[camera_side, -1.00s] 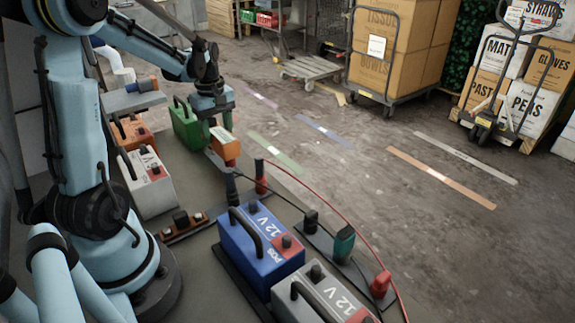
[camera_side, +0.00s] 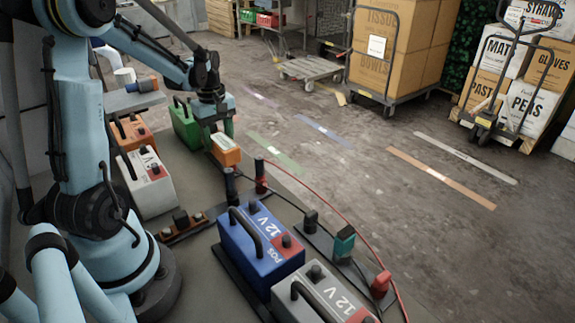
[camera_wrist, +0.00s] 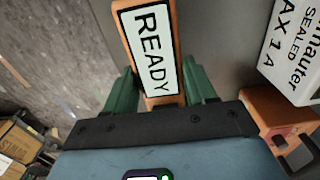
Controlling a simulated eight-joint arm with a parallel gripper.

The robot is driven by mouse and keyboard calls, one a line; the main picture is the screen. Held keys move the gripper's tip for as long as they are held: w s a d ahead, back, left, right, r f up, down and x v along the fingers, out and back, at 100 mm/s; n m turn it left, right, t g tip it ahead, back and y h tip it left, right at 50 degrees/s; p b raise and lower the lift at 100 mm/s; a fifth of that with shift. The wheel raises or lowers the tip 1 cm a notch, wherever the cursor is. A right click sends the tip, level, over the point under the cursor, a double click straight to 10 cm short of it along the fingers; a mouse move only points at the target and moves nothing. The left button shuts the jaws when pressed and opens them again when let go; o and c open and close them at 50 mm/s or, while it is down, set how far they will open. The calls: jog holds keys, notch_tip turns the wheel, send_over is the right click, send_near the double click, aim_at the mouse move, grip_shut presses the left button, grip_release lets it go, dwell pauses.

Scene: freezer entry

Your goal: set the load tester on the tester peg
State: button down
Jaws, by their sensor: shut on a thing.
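The load tester (camera_side: 225,151) is an orange block with a white label on top. In the wrist view the tester (camera_wrist: 151,50) shows its label reading "READY". My gripper (camera_side: 216,130) is shut on it, with a green finger on each side in the wrist view (camera_wrist: 158,95). The tester hangs at the far edge of the grey bench, beside a green battery. A dark upright post (camera_side: 230,187) and a red-based post (camera_side: 261,178) stand nearer the camera. I cannot tell which post is the tester peg. The tester's underside is hidden.
A blue 12 V battery (camera_side: 259,246) and a grey one (camera_side: 322,296) stand in front. A green battery (camera_side: 187,124) and a white-and-red one (camera_side: 148,183) stand to the left. A red cable (camera_side: 335,212) arcs along the right edge. A teal clamp (camera_side: 344,243) stands near it.

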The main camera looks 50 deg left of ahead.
aim_at(218, 137)
jog(key=shift+f, duration=0.1)
jog(key=shift+c, duration=1.4)
grip_release()
notch_tip(218, 137, up, 12)
jog(key=d+f+m+t, duration=0.1)
jog(key=d+m+t, duration=0.2)
jog(key=d+m, duration=0.6)
jog(key=s+d+f+m+t, duration=0.1)
jog(key=d+m+t, duration=0.3)
jog(key=d+m, duration=0.5)
jog(key=d+f, duration=0.1)
jog(key=d, duration=0.5)
jog(key=shift+d+f, duration=0.2)
jog(key=shift+f, duration=0.1)
